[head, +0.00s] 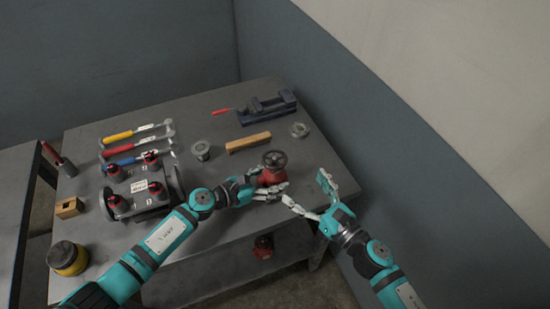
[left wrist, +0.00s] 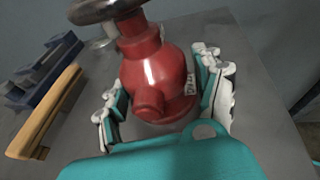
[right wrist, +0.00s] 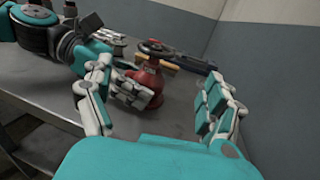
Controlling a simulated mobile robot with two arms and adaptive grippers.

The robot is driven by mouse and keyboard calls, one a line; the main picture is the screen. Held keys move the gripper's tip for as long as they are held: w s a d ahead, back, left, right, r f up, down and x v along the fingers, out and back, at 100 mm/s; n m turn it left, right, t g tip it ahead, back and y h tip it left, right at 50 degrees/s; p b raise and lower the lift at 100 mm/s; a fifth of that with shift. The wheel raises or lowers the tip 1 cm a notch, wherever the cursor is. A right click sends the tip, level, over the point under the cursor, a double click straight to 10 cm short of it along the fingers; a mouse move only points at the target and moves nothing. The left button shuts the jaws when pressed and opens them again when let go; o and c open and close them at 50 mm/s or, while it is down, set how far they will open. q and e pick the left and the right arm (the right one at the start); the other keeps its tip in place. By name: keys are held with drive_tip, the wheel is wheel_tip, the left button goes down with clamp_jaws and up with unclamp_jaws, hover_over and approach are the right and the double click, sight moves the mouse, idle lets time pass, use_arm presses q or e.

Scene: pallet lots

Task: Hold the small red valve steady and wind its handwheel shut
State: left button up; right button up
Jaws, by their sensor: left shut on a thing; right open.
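The small red valve (head: 272,174) stands upright on the table near its right front corner. Its dark handwheel (head: 274,159) is on top; it also shows in the left wrist view (left wrist: 105,9) and the right wrist view (right wrist: 154,47). My left gripper (head: 268,189) is shut on the valve's red body (left wrist: 155,75), with a finger on either side of it. My right gripper (head: 309,196) is open and empty, to the right of the valve and apart from it. In the right wrist view the valve (right wrist: 148,80) shows beyond the open fingers (right wrist: 165,105).
A wooden block (head: 248,143), a metal flange (head: 299,130) and a dark vise (head: 268,108) lie behind the valve. Several hammers (head: 138,132) and a dark manifold with red knobs (head: 139,190) are at the left. A wall (head: 400,130) runs close along the table's right side.

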sight(267, 151)
drive_tip(key=shift+n, duration=0.3)
drive_tip(key=x, duration=1.2)
drive_tip(key=shift+s+a, duration=0.1)
drive_tip(key=shift+a, duration=0.15)
